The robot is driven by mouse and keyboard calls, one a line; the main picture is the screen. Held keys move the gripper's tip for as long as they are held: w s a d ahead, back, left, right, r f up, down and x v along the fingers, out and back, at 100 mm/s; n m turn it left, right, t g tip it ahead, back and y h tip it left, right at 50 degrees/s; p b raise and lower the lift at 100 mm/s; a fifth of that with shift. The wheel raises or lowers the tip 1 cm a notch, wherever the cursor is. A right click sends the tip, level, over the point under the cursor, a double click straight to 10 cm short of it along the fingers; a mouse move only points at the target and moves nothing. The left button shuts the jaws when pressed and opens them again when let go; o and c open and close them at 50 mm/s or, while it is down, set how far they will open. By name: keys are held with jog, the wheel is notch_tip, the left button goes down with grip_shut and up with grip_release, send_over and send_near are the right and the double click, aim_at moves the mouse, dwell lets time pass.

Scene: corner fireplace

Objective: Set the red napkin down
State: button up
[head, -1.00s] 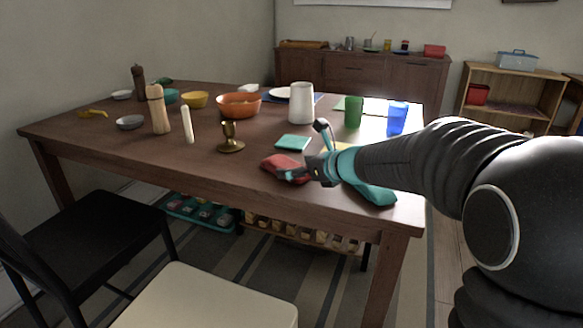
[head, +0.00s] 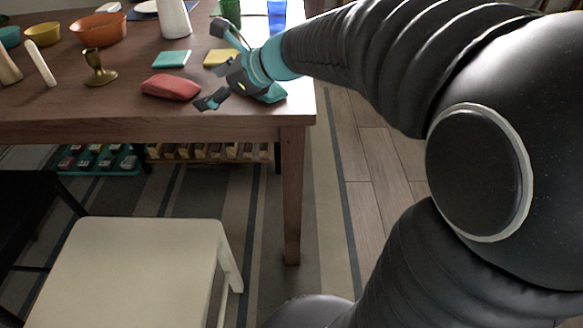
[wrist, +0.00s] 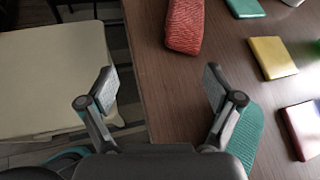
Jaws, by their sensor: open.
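The red napkin (head: 171,87) lies as a folded bundle on the brown table (head: 120,108), near its front edge. It also shows at the top of the wrist view (wrist: 184,24), just beyond the fingertips. My gripper (head: 211,101) is to the right of the napkin, apart from it. In the wrist view my gripper (wrist: 160,82) has its two fingers spread wide with nothing between them. The left finger is over the table's edge side and the right finger is over the tabletop.
A teal cloth (wrist: 241,135) lies under the right finger. Teal (head: 172,59) and yellow (head: 221,57) squares lie behind the napkin. A brass candlestick (head: 99,70), an orange bowl (head: 98,30) and a white pitcher (head: 174,18) stand beyond. A cream chair (head: 130,262) is in front.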

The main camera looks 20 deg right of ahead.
jog(key=s+d+f+n+g+h, duration=0.1)
jog(key=s+d+f+n+h, duration=0.2)
jog(key=s+n, duration=0.4)
jog(key=s+d+f+n+h, duration=0.3)
jog(key=s+d+n, duration=0.1)
jog(key=s+n, duration=0.4)
jog(key=s+d+f+n+g+h, duration=0.1)
jog(key=s+d+f+n+h, duration=0.2)
jog(key=s+n, duration=0.5)
jog(key=shift+s+d+g, duration=0.2)
jog(key=shift+s+g, duration=0.1)
jog(key=shift+s, duration=0.65)
